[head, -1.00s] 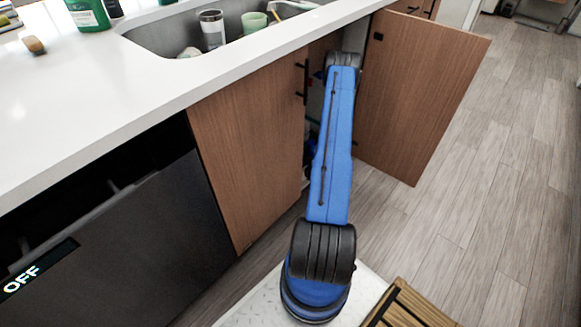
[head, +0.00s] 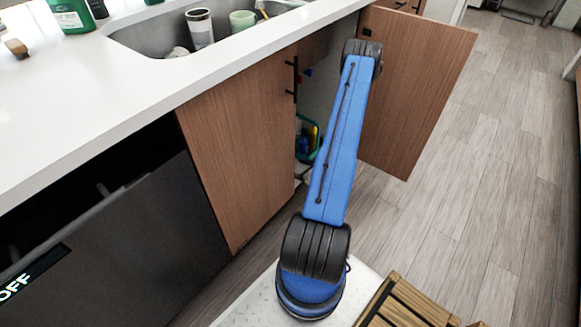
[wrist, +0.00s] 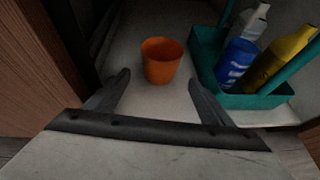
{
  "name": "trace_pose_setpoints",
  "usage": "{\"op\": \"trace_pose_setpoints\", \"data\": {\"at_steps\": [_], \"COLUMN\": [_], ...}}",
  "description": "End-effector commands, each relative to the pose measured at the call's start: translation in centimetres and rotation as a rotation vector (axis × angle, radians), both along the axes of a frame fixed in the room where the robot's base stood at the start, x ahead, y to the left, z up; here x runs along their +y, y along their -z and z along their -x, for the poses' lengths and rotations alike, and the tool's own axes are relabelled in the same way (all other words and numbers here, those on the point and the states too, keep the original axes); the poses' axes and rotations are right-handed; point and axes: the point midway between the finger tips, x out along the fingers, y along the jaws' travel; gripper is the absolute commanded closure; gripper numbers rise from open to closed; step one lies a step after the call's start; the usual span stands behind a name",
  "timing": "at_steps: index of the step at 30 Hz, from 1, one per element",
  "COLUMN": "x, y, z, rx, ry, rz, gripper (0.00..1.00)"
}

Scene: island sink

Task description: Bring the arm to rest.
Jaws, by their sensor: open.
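My blue arm (head: 342,140) reaches from my base toward the open cabinet under the sink in the head view. Its far end is at the cabinet opening, and my gripper is hidden there. In the wrist view my gripper (wrist: 158,85) is open and empty, its two dark fingers spread apart. An orange cup (wrist: 161,66) stands upright on the cabinet floor ahead of the fingers, not held.
A teal caddy (wrist: 267,99) with several bottles stands right of the cup. The open cabinet door (head: 412,90) is right of my arm; the shut door (head: 245,140) is left. The white counter (head: 100,110) is above. Floor (head: 470,200) at right is clear.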

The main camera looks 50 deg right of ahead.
Motion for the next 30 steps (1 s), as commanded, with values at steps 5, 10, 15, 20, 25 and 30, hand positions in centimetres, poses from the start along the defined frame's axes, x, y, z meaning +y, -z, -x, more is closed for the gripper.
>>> {"op": "trace_pose_setpoints", "data": {"at_steps": [5, 10, 15, 20, 25, 30], "x": [0.0, 0.1, 0.1, 0.1, 0.0, -0.8], "y": [-0.5, -0.6, -0.6, -0.6, -0.7, -1.8], "z": [1.2, 1.4, 1.3, 1.3, 1.3, 0.9], "rx": [0.000, 0.000, 0.000, 0.000, 0.000, 0.008], "ry": [0.000, -0.001, -0.001, 0.000, 0.000, -0.021], "rz": [0.000, 0.000, 0.000, 0.000, 0.001, 0.024], "gripper": [0.25, 0.25, 0.25, 0.25, 0.25, 0.25]}}
